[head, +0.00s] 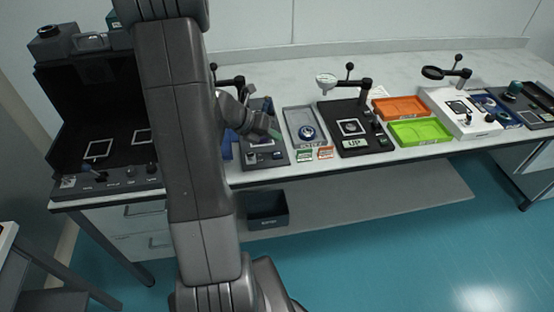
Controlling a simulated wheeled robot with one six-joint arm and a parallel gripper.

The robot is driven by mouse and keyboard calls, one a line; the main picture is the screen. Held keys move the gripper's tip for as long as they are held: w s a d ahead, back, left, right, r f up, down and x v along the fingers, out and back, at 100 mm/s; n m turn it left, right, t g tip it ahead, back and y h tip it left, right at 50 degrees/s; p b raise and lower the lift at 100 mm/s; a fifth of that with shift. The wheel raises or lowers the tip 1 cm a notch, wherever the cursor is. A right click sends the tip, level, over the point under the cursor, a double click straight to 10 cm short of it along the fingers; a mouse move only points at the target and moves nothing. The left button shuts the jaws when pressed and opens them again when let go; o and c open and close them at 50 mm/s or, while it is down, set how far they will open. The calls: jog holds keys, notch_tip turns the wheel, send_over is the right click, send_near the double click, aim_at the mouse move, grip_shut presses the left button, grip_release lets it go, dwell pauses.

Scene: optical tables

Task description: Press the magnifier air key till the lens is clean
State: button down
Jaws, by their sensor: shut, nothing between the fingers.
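My gripper (273,132) is small in the head view, over the dark station (268,160) just right of my arm. Its fingers are shut and look empty. I cannot tell whether they touch a key there. A black magnifier arm (229,81) stands behind this station, partly hidden by my arm. A second magnifier (326,80) has a pale, whitish lens over a black station (354,107) with an "UP" label (355,144). A third magnifier (433,72) with a dark lens stands over a white station (447,101). The air key is too small to identify.
A grey tray (292,117) with a blue round item lies right of my gripper. Orange (400,107) and green (420,131) trays lie farther right. A black open box (100,115) is at left. A dark bin (267,207) sits on the lower shelf. The floor in front is clear.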

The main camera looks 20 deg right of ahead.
aim_at(279, 154)
jog(key=shift+f+b, duration=1.25)
jog(key=shift+f, duration=0.75)
jog(key=shift+f, duration=0.1)
dwell(0.3)
jog(key=shift+f+b, duration=0.3)
jog(key=shift+f+b, duration=0.35)
jog(key=shift+f, duration=0.05)
dwell(0.6)
jog(key=shift+s+a+f, duration=0.1)
jog(key=shift+s+f, duration=0.1)
jog(key=shift+f, duration=0.2)
dwell(0.3)
jog(key=shift+r+p, duration=0.6)
jog(key=shift+r, duration=0.3)
jog(key=shift+w+r, duration=0.1)
